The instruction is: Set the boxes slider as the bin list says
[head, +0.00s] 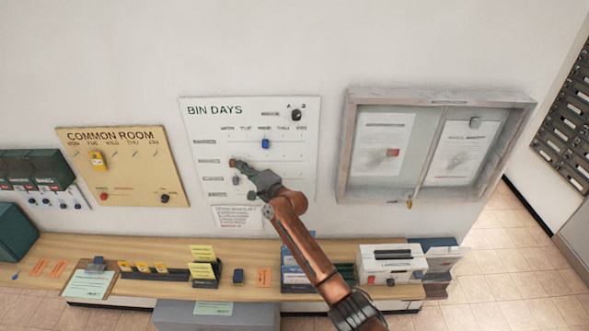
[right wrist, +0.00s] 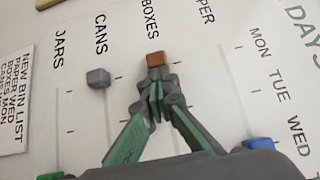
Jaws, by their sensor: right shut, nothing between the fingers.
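The white BIN DAYS board (head: 300,180) hangs on the wall with several slider rows. The brown-orange boxes slider (head: 233,162) is at the left end of its row, by the MON column. In the right wrist view, this boxes slider (right wrist: 155,58) stands just past my fingertips. My right gripper (head: 246,167) is shut and empty, its tips (right wrist: 156,88) close beside the slider on its right side in the head view; I cannot tell whether they touch. The bin list (right wrist: 14,110) reads PAPER WED and CANS MON; its boxes line is hard to read. My left gripper is out of view.
The blue paper slider (head: 265,143) is at WED. The grey cans slider (right wrist: 98,78) is near MON. A dark knob (head: 296,115) is at the board's top right. A framed notice case (head: 343,150) is to the right; a wooden shelf (head: 150,247) runs below.

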